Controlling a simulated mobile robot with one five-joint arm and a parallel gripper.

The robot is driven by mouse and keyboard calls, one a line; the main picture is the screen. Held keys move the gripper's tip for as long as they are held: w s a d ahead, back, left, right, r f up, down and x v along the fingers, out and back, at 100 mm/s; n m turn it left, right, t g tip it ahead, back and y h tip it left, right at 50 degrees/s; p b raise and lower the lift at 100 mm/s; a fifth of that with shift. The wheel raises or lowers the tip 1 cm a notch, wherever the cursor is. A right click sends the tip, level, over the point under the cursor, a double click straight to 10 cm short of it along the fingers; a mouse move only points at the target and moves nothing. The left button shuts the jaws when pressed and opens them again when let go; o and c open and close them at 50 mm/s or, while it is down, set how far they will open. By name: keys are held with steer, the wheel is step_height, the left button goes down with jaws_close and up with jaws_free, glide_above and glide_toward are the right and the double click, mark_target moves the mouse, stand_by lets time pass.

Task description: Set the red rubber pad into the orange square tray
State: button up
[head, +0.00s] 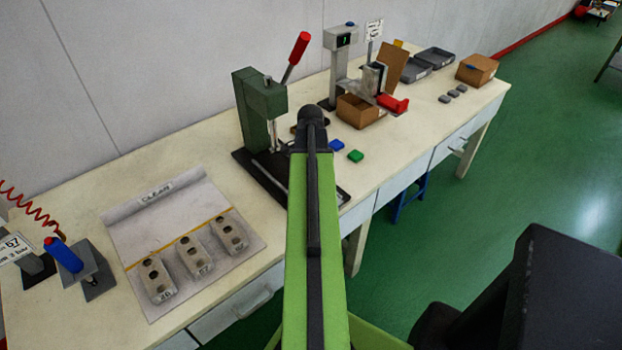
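I see no piece that is clearly the red rubber pad, and no orange square tray. A blue pad (337,146) and a green pad (355,156) lie on the bench just right of my arm. A red part (393,104) sits at the front of the grey dispenser; I cannot tell whether it is fixed to it. My arm reaches forward over the bench and hides part of the bench beyond the press base. My gripper does not show.
A green press (262,100) with a red-handled lever stands behind my arm. A grey mat (150,225) with several moulds lies left. An open cardboard box (358,112) stands by the dispenser (341,60). Grey trays (434,57) and a closed box (477,69) are farther right.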

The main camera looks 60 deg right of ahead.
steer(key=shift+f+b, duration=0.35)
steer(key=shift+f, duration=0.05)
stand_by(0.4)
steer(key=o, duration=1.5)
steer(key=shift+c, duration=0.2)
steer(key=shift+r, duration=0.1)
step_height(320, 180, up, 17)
steer(key=p, duration=1.7)
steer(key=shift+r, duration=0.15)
